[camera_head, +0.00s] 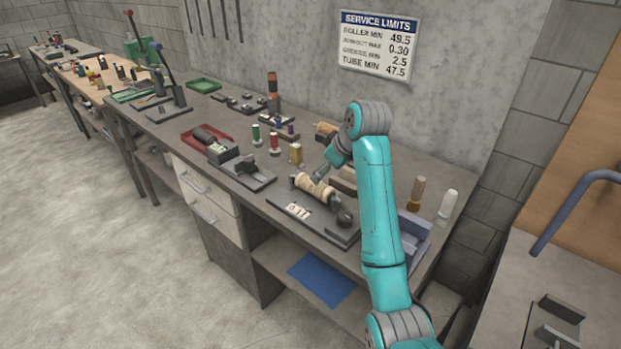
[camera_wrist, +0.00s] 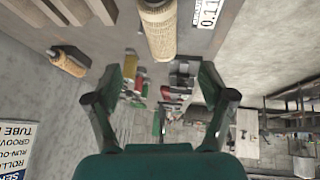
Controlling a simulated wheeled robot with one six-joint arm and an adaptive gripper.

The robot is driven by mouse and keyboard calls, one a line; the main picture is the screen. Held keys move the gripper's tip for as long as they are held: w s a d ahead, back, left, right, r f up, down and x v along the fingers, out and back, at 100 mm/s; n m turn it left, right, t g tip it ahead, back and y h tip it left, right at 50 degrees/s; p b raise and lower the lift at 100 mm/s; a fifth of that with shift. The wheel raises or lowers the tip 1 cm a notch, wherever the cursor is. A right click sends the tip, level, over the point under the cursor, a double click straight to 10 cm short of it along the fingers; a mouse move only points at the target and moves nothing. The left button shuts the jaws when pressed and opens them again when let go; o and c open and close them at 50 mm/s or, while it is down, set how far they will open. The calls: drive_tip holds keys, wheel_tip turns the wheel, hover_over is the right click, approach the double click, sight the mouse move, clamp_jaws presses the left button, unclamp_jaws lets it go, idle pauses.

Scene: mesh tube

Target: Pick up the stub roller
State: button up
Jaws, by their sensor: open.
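A tan roller (camera_head: 313,187) lies across the supports of a dark gauge stand (camera_head: 283,204) whose display seems to read 0.17. It also shows close at the top of the wrist view (camera_wrist: 160,30). A second, shorter tan roller (camera_head: 326,129) with a dark end lies near the wall, and at the left of the wrist view (camera_wrist: 68,62). I cannot tell for certain which is the stub roller. My gripper (camera_head: 320,175) is just behind the gauge roller in the head view. In the wrist view its fingers (camera_wrist: 160,92) are spread, with nothing between them.
Small coloured spools (camera_head: 274,143) stand upright left of my gripper. A red tray (camera_head: 207,138) with a dark roller lies further left. Tan and white cylinders (camera_head: 446,206) stand at the bench's right end. A limits sign (camera_head: 380,45) hangs on the wall.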

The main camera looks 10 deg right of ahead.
sight(314, 188)
drive_tip(key=x, duration=1)
drive_tip(key=shift+f, duration=0.35)
drive_tip(key=shift+r, duration=0.1)
clamp_jaws()
